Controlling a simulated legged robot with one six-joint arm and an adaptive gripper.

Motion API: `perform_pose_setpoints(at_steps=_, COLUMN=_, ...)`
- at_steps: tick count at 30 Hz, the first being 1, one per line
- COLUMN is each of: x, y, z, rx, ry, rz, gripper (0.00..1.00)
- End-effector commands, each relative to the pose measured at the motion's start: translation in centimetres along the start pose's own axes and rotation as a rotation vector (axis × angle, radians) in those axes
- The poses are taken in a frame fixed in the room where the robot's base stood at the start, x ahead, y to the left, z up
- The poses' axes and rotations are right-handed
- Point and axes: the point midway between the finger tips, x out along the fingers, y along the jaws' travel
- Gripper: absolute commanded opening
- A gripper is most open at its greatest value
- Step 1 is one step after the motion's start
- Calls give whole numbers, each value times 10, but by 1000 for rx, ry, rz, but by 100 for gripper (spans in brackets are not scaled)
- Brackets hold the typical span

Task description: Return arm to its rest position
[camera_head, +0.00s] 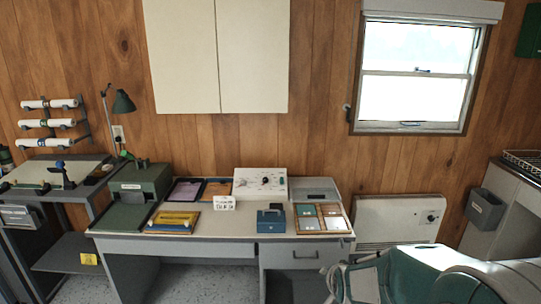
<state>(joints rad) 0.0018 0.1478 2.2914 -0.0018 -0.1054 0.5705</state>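My arm (415,275), teal and pale grey, reaches in from the lower right corner of the head view. My gripper (332,284) is at its left end, at the bottom of the picture, in front of the desk's right side. Its pale finger links are seen from behind and partly cut by the frame edge. Whether the fingers are apart or together is unclear. No held object shows.
A desk (240,243) carries a blue box (271,220), a white control panel (260,183), trays and a green case (140,182). A heater (385,217) is on the wall beyond my arm. A counter (515,200) stands at right. Floor shows under the desk.

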Motion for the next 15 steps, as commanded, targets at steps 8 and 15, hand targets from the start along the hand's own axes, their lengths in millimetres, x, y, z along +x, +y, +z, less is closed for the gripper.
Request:
perform_pose_setpoints(at_steps=8, x=-95, y=1, z=2, rx=-181, ry=-81, rz=42, gripper=51)
perform_pose_setpoints(at_steps=15, x=-173, y=14, z=22, rx=-338, ry=-164, rz=69, gripper=51)
